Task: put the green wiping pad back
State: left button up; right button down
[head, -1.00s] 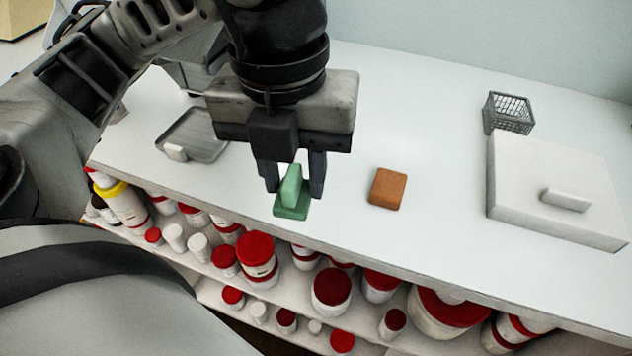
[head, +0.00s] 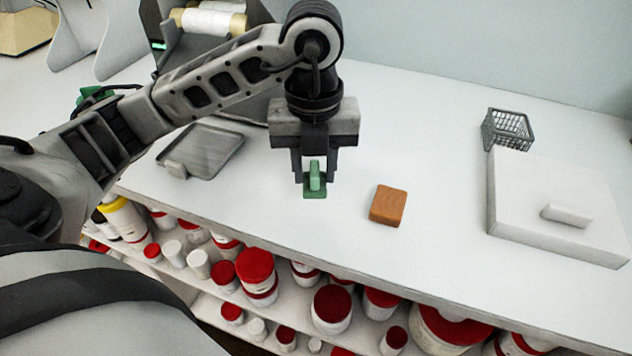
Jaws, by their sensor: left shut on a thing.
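The green wiping pad (head: 315,187) has a flat base and an upright grip. My left gripper (head: 315,172) points down over the white counter and is shut on the pad's grip. The pad is left of the orange-brown block. I cannot tell from this view whether its base touches the counter or hangs just above it. My right gripper is not in view.
The orange-brown block (head: 388,206) lies right of the pad. A grey tray (head: 215,150) lies to the left. A wire basket (head: 507,130) and a white lidded box (head: 555,215) stand at the right. Red-lidded jars (head: 255,268) fill shelves below the front edge.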

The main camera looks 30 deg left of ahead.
aim_at(316, 179)
pick_arm(q)
jog(key=shift+w+a+f, duration=0.1)
jog(key=shift+w+f, duration=0.1)
jog(key=f, duration=0.3)
jog(key=shift+w+a+f, duration=0.1)
jog(key=shift+w, duration=0.2)
jog(key=shift+f, duration=0.5)
jog(key=o, duration=0.7)
jog(key=shift+o, duration=0.9)
jog(key=shift+r, duration=0.4)
notch_tip(316, 179, up, 11)
jog(key=shift+f+p, duration=0.15)
jog(key=shift+p, duration=0.75)
jog(key=shift+r, duration=0.45)
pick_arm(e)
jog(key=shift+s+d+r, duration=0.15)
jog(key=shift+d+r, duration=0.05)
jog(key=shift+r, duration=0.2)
